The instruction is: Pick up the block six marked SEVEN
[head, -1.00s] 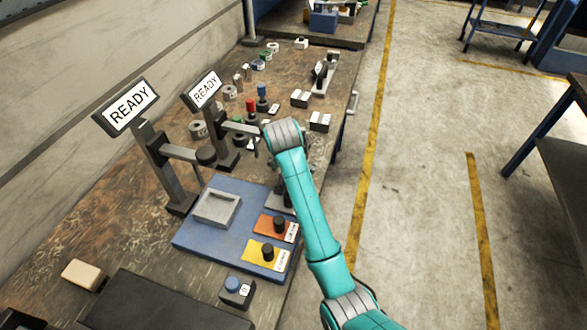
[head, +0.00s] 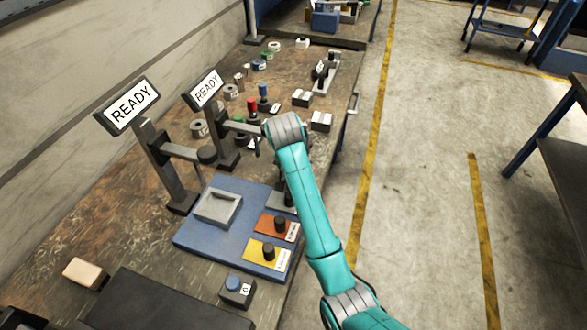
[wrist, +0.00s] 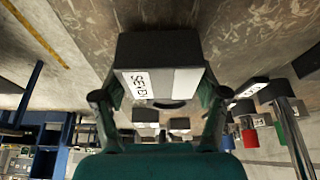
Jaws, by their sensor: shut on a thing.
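In the wrist view the dark grey block (wrist: 160,50) with a white label reading SEVEN is between the two fingers of my gripper (wrist: 160,97). The fingers press on its two sides, and the gripper is shut on it. A paler patch sits beside the label on the same face. In the head view the gripper and block are mostly hidden behind my teal arm, which reaches over the bench near the blue board's far right corner. I cannot tell there how far the block is above the bench.
The blue board (head: 207,239) carries a grey recessed tray (head: 217,216), an orange plate (head: 266,225) and a yellow plate (head: 257,254) with black knobs. Two READY signs (head: 131,104) stand on posts at the left. A blue button box (head: 237,291) lies near the front. Small parts crowd behind.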

